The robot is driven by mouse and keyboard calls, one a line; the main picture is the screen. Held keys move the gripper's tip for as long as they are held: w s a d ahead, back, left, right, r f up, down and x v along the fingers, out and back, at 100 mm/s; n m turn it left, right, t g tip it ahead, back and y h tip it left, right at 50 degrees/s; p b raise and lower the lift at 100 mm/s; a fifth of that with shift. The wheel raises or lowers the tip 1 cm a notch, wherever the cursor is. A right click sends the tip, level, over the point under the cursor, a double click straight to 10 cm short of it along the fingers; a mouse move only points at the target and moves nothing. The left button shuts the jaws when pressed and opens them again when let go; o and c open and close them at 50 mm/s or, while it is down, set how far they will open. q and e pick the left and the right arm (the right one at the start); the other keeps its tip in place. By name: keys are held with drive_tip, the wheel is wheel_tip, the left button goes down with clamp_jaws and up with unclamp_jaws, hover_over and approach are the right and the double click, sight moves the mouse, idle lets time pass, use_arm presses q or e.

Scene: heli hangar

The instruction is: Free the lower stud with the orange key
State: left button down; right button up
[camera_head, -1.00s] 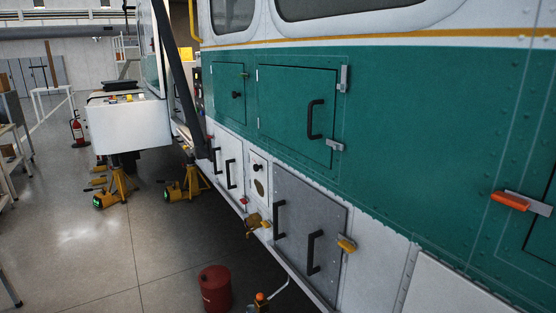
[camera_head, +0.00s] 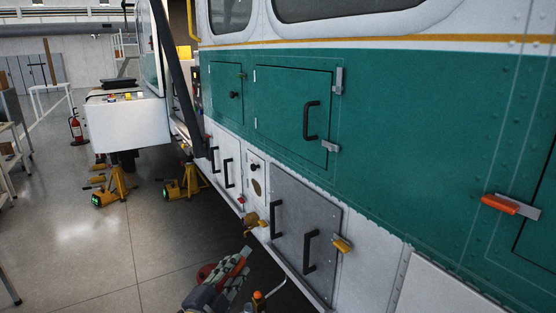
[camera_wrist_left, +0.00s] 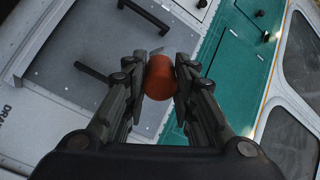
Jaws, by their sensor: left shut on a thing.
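My left gripper (camera_head: 238,262) is low in the head view, in front of the grey panel (camera_head: 289,205). In the left wrist view its fingers (camera_wrist_left: 160,78) are shut on an orange-red cylinder, which looks like the orange key (camera_wrist_left: 159,77). Beyond it are the grey panel (camera_wrist_left: 110,45) with black handles and the green hull (camera_wrist_left: 240,45). I cannot make out the lower stud for certain in either view. My right gripper is not in view.
A red drum (camera_head: 204,272) stands partly behind my left gripper. A small orange-topped item (camera_head: 258,296) is beside it. A yellow latch (camera_head: 342,245) and an orange latch (camera_head: 512,205) stick out from the hull. Yellow jacks (camera_head: 118,185) stand left; open floor lies between.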

use_arm(q)
drive_tip(key=w+d+r+g+h, duration=0.1)
drive_tip(key=w+d+r+h, duration=0.3)
drive_tip(key=r, duration=0.4)
drive_tip(key=m+g+h, duration=0.1)
drive_tip(key=g+h, duration=0.5)
approach(328, 146)
drive_tip(key=s+v, duration=0.1)
drive_tip(key=v, duration=0.3)
drive_tip(key=x, duration=0.1)
drive_tip(key=p+x, duration=0.2)
drive_tip(key=shift+w+d+f, duration=0.25)
drive_tip(key=shift+w+f, duration=0.05)
drive_tip(key=shift+w+d, duration=0.15)
drive_tip(key=shift+d, duration=0.15)
drive_tip(key=shift+w+d+b, duration=0.3)
drive_tip(key=shift+d+b, duration=0.1)
drive_tip(key=shift+b, duration=0.35)
drive_tip(key=shift+b+x, duration=0.5)
drive_tip(key=shift+x, duration=0.4)
idle(1.5)
idle(0.3)
